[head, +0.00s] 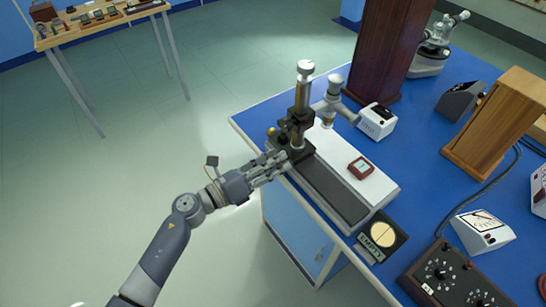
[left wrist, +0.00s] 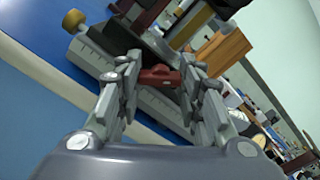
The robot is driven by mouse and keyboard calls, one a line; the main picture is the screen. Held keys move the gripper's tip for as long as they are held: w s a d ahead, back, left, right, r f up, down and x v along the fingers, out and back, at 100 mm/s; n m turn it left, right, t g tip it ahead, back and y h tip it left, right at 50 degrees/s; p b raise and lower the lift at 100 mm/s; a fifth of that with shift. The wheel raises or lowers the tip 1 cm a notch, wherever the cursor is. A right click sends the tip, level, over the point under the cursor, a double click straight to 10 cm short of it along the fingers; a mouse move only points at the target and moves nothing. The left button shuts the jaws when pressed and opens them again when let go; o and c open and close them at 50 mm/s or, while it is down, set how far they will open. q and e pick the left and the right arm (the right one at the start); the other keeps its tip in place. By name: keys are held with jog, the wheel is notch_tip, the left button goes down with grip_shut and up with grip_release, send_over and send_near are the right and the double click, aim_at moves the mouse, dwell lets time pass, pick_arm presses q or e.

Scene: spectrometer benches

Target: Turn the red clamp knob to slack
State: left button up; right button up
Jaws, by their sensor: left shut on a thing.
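The red clamp knob (left wrist: 155,76) shows in the left wrist view between the two fingers of my left gripper (head: 281,160). The fingers close on it from both sides. In the head view the fingers reach the near side of the black carriage (head: 301,149) at the foot of an upright brass tube, and the knob is hidden there. The carriage sits on the dark rail (head: 337,191) of a bench instrument. My right gripper is not in view.
The instrument stands at the left edge of a blue bench (head: 263,112). On its pale bed lies a small red-framed box (head: 361,168). A sign reading EMPTY (head: 380,236), a white meter (head: 481,231) and a black control box (head: 450,277) are nearer. Open floor lies left.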

pick_arm(q)
jog(key=shift+n+p, duration=2.35)
jog(key=shift+n, duration=2.75)
jog(key=o, duration=1.1)
jog(key=v, duration=1.2)
jog(key=shift+w+f+n, duration=0.1)
jog(key=shift+n, duration=0.2)
